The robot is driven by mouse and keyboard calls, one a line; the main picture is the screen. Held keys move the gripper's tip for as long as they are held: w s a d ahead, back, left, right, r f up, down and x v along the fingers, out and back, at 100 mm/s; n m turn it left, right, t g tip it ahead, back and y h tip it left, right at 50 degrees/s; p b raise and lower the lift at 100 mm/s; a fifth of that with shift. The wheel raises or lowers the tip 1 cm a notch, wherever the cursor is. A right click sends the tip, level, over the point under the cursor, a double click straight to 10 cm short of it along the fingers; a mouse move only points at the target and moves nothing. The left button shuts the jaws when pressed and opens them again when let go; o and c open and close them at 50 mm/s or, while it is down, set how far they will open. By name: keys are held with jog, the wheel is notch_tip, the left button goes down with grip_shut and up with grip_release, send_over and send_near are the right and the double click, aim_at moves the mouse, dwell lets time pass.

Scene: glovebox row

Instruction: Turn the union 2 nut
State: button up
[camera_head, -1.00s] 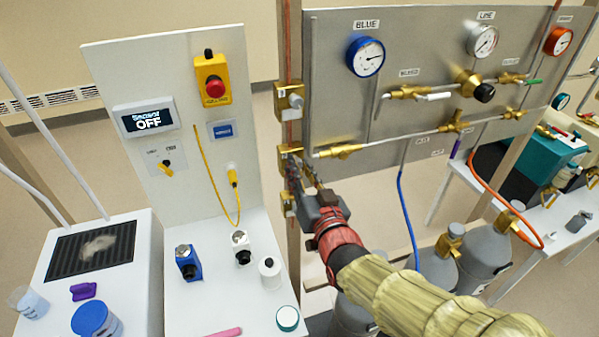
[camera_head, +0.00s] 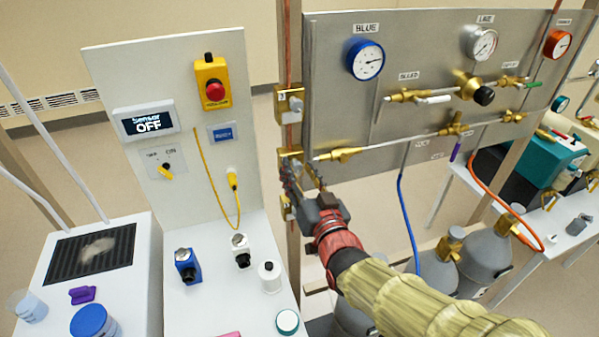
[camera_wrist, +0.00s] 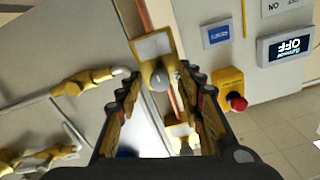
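Brass fittings sit one above another on the upright copper pipe left of the grey panel. I cannot read which one is union 2. My gripper (camera_head: 304,180) is at the middle fitting in the head view. In the wrist view my gripper (camera_wrist: 157,84) is open, fingers apart. Another brass piece (camera_wrist: 182,132) shows lower between the fingers. Contact cannot be told.
The grey panel (camera_head: 345,110) with gauges and brass valves stands right of the pipe. The white board (camera_head: 110,80) with a red stop button (camera_head: 215,91) and sensor display (camera_head: 147,121) stands left. Gas cylinders (camera_head: 487,262) stand below the panel.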

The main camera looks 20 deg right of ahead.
jog(key=s, duration=1.2)
jog(key=shift+f, duration=0.1)
dwell(0.9)
jog(key=s+f+n+g, duration=0.2)
jog(key=s+f+g, duration=0.3)
jog(key=f, duration=0.4)
jog(key=s+r+n+g, duration=0.1)
jog(key=s+r+g, duration=0.2)
jog(key=s+g, duration=0.2)
jog(key=shift+s+d+r+g, duration=0.2)
jog(key=shift+r+g, duration=0.1)
jog(key=shift+g, duration=0.9)
